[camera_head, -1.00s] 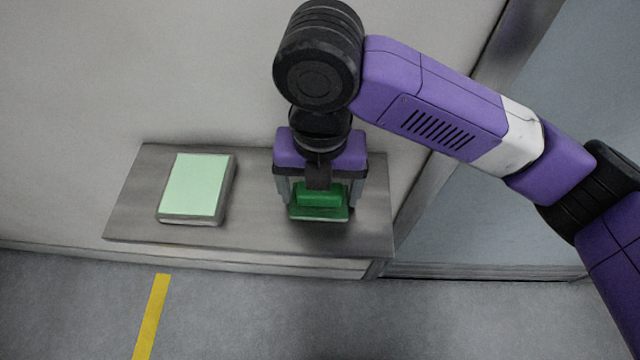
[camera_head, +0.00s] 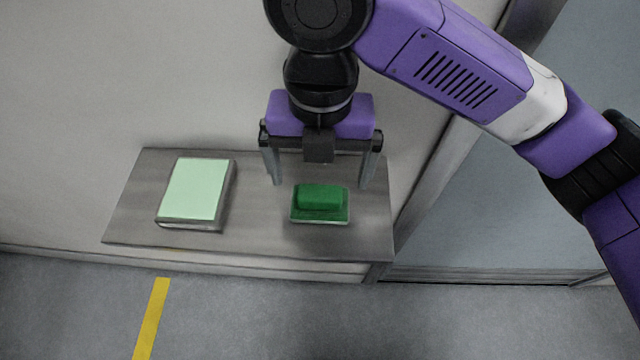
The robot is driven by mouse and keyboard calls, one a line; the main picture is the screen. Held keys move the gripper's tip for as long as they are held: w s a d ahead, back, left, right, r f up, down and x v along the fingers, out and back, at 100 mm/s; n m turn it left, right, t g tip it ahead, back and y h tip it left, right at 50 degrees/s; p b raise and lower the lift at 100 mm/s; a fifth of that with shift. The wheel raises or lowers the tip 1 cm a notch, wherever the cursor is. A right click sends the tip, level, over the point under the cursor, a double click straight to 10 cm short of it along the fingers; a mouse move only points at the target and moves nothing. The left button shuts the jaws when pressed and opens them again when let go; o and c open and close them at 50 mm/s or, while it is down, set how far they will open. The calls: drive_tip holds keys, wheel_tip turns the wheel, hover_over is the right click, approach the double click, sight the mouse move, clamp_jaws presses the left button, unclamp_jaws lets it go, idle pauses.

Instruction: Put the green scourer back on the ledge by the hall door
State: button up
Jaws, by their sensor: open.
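The green scourer (camera_head: 321,203) lies flat on the grey ledge (camera_head: 265,200), on its right half. It has a raised green block on top of a flat green pad with a pale lower edge. My gripper (camera_head: 319,184) is open and empty, above and behind the scourer. Its two fingers point down, spread wider than the scourer, and look clear of it. The door frame (camera_head: 440,180) stands just right of the ledge.
A book-like block with a pale green top (camera_head: 196,189) lies on the left part of the ledge. A bare stretch of ledge separates it from the scourer. A plain wall rises behind. A yellow stripe (camera_head: 152,315) marks the grey floor in front.

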sight(320, 191)
drive_tip(key=shift+r, duration=2.7)
